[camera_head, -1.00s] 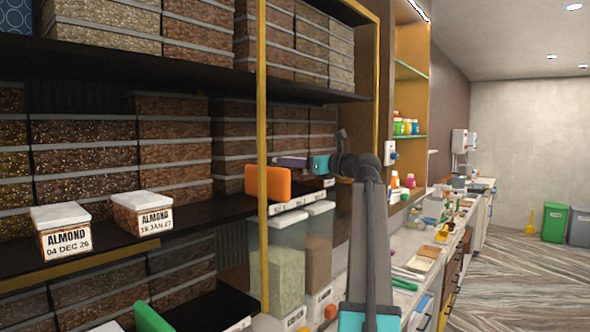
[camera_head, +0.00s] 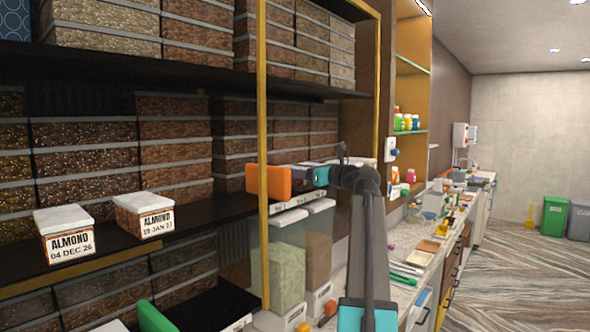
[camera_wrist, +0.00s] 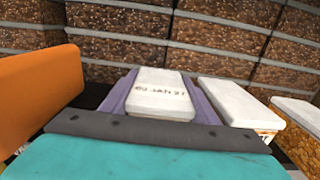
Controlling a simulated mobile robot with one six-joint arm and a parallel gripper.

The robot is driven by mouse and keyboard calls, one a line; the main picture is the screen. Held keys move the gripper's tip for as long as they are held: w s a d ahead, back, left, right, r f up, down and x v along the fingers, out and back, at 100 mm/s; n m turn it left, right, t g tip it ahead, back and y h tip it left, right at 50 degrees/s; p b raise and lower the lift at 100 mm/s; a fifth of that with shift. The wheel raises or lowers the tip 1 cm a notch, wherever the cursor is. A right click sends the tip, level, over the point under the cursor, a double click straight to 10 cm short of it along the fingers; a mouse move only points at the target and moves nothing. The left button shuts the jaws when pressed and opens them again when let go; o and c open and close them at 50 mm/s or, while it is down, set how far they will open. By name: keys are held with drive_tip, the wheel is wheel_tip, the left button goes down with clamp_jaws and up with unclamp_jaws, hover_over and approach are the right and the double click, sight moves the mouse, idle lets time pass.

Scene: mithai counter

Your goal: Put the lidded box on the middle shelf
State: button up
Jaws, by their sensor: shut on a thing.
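My gripper (camera_head: 298,170) has purple fingers and reaches into the shelving on the right of the orange upright panel (camera_head: 264,182). In the wrist view my gripper (camera_wrist: 158,80) is shut on a lidded box (camera_wrist: 160,82) with a white top marked with a date that seems to read 02 JAN 27. The box is upright between the fingers. In the head view it is mostly hidden by my gripper. The middle shelf (camera_head: 205,215) carries two white-lidded ALMOND boxes, 04 DEC 26 (camera_head: 68,243) and 19 JAN 27 (camera_head: 152,223). I cannot tell whether the held box touches a shelf.
The orange panel also stands left of the held box in the wrist view (camera_wrist: 35,90). Two white-lidded boxes (camera_wrist: 235,102) (camera_wrist: 300,115) are on its right. Stacked brown boxes (camera_head: 175,150) fill the back. A yellow post (camera_head: 262,120) divides the shelving. Clear bins (camera_head: 287,270) stand below.

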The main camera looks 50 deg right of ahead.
drive_tip(key=o, duration=1.2)
drive_tip(key=shift+f, duration=0.1)
drive_tip(key=shift+s+b, duration=0.4)
drive_tip(key=shift+s, duration=0.3)
drive_tip(key=shift+s+d+b, duration=0.15)
drive_tip(key=shift+s+b, duration=0.6)
drive_tip(key=shift+s, duration=1.05)
drive_tip(key=shift+s+d+b, duration=0.2)
drive_tip(key=shift+s+b, duration=0.5)
drive_tip(key=shift+s, duration=1.05)
drive_tip(key=shift+s+d+b, duration=0.15)
drive_tip(key=shift+s+b, duration=0.6)
drive_tip(key=shift+s, duration=1.05)
